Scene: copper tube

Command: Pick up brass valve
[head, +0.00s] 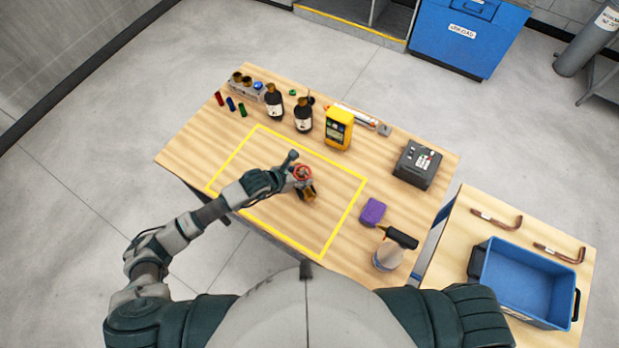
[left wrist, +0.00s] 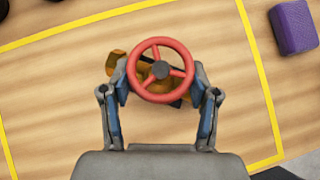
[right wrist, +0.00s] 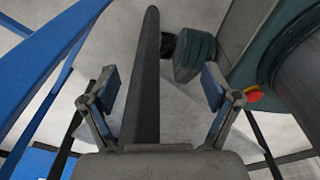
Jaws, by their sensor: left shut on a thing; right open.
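The brass valve has a red handwheel (head: 303,172) and a brass-coloured body (head: 308,193); it is inside the yellow outline on the wooden table. My left gripper (head: 292,180) reaches it from the left. In the left wrist view the red wheel (left wrist: 160,70) faces the camera and hides most of the brass body (left wrist: 118,62). My left gripper (left wrist: 160,82) is shut on the valve, with one finger on each side of it. I cannot tell whether the valve touches the table. My right gripper (right wrist: 161,82) is open and empty in the right wrist view; the head view does not show it.
Dark bottles (head: 304,115), a yellow meter (head: 339,128) and a black box (head: 417,165) stand along the table's far side. A purple sponge (head: 373,212) and a spray bottle (head: 390,253) are to the right. A side table holds a blue bin (head: 527,282) and copper pipes (head: 497,220).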

